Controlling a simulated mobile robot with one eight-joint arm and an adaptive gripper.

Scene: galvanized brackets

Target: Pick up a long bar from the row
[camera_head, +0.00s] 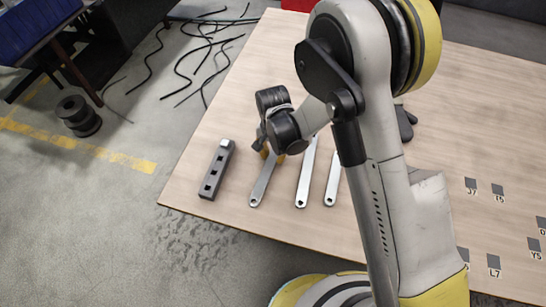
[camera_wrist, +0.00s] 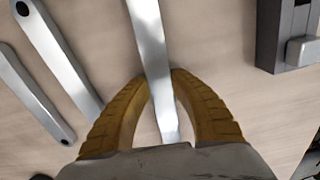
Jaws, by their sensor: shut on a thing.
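My gripper (camera_head: 271,155) is over the left bar in the head view. In the wrist view its two yellow fingers (camera_wrist: 163,75) are shut on either side of this long silvery bar (camera_wrist: 151,35), which runs between them. The same bar (camera_head: 263,182) shows in the head view, its near end clear and its far end hidden under the gripper. I cannot tell whether it is off the table. Two more bars lie to its right, a middle one (camera_head: 306,178) and a right one (camera_head: 333,180), partly hidden by my arm.
A dark block with square holes (camera_head: 213,178) lies left of the bars on the wooden table (camera_head: 240,120). Small labelled dark squares (camera_head: 494,262) mark the table's right side. The table's near edge is close to the bars. Black cables and a spool (camera_head: 78,116) are on the floor.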

